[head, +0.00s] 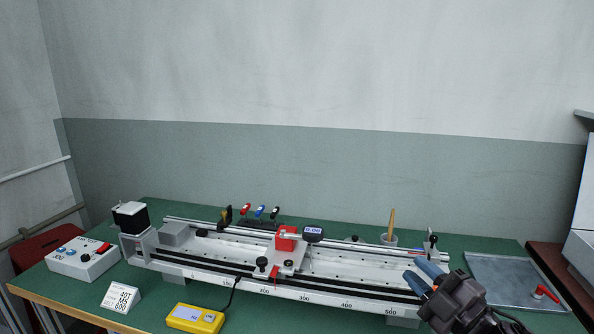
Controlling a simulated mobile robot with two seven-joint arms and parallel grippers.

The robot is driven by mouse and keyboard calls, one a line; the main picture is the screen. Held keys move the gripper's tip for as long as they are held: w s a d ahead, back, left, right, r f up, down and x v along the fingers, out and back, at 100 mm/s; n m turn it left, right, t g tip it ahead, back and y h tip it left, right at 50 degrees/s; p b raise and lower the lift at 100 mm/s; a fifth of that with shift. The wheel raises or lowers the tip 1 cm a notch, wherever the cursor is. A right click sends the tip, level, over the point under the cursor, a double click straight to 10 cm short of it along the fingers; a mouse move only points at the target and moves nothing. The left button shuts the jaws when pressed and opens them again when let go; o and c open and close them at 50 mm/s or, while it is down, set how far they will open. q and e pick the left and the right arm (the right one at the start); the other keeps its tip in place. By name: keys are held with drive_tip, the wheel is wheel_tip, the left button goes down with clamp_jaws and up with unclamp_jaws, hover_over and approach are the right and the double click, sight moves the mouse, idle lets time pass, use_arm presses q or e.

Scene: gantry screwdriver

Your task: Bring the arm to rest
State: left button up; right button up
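My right gripper (416,271) comes in from the lower right, with two blue fingers pointing up and left. The fingers stand apart with nothing seen between them, so it is open and empty. It is in front of the right end of the gantry rail (304,297) in the picture; whether it touches cannot be told. The gantry carries a carriage with a red block (286,239) and a small digital display (313,231) near its middle. A black motor with a white top (131,217) is at its left end. My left gripper is not in view.
A grey control box (83,258), a label card (121,296) and a yellow meter (195,318) lie at the left and front. A metal tray (505,283) with a red-handled part (545,291) is at right.

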drive_tip(key=s+d+f+m+g+h+p, duration=0.1)
drive_tip(key=s+d+f+m+h, duration=0.1)
drive_tip(key=s+f+m+h, duration=0.45)
drive_tip(key=s+d+f+m+g+h+p, duration=0.1)
drive_tip(key=s+d+f+m+h, duration=0.15)
drive_tip(key=f+m, duration=0.55)
use_arm(q)
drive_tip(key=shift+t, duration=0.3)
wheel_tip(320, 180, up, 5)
drive_tip(key=p, duration=0.2)
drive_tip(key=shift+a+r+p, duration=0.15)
drive_tip(key=shift+p, duration=0.25)
use_arm(e)
drive_tip(key=s+f+m+g+h, duration=0.1)
drive_tip(key=s+f+m+g, duration=0.1)
drive_tip(key=s+f, duration=0.4)
drive_tip(key=s+d+f+m+g+h, duration=0.1)
drive_tip(key=s+f, duration=0.6)
drive_tip(key=s, duration=0.7)
drive_tip(key=shift+s+m+g, duration=0.25)
drive_tip(key=shift+m+g, duration=0.2)
drive_tip(key=shift+g, duration=0.15)
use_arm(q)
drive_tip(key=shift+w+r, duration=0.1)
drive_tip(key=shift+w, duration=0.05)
